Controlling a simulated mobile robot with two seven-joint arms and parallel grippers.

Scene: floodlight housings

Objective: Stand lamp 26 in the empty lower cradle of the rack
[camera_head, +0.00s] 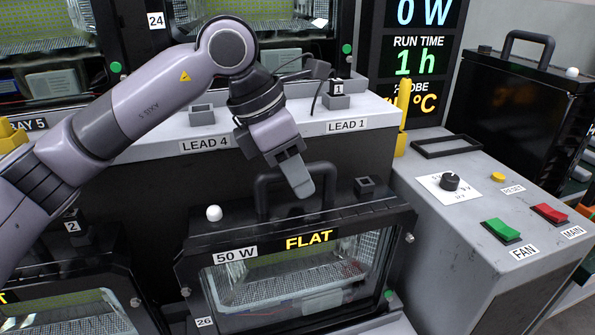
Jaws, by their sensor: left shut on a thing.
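Lamp 26 (215,252) is a black floodlight housing with a glass front, marked 50 W, FLAT and 26. It stands at the lower middle, leaning back a little, with a black carry handle (325,172) on top. My left gripper (300,182) reaches down over this handle and is shut on it; the fingers hide part of the bar. Whether the lamp's bottom touches what is below cannot be told. No empty lower cradle can be made out. My right gripper is not in view.
A grey ledge (235,128) labelled LEAD 4 and LEAD 1 runs behind the lamp. To the right is a control console (465,215) with a knob and FAN and MAIN switches. Lamp 24 (140,48) is behind; another housing (75,265) is at lower left. A black lamp (505,95) stands far right.

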